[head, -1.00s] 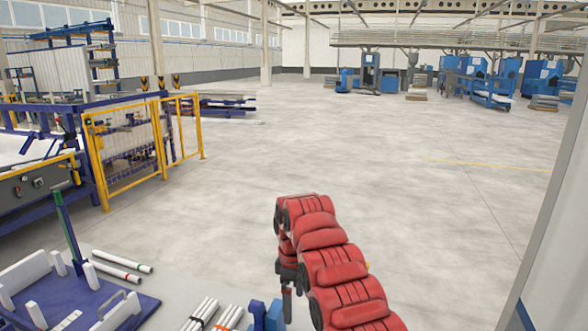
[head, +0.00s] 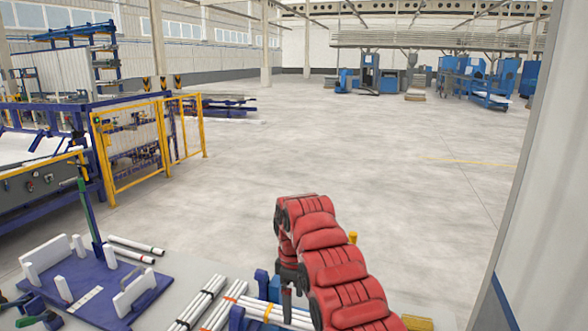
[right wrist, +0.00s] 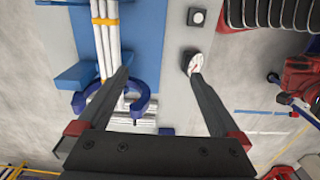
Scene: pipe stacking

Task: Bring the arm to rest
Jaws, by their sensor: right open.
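My right arm (head: 325,260) is red and bent, reaching up from the bottom centre of the head view. Its gripper (head: 289,287) points down at the arm's far end. In the right wrist view, my right gripper (right wrist: 160,72) has its two dark fingers spread wide, with nothing between them. White pipes (right wrist: 105,42) with an orange band lie beyond the left finger. My left gripper cannot be made out in the head view.
A blue rack with white uprights (head: 78,284) stands lower left, with two loose pipes (head: 135,246) behind it. Bundled pipes (head: 203,300) lie near the arm. A yellow fence (head: 135,150) stands left and a pale wall (head: 540,200) right. The middle floor is clear.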

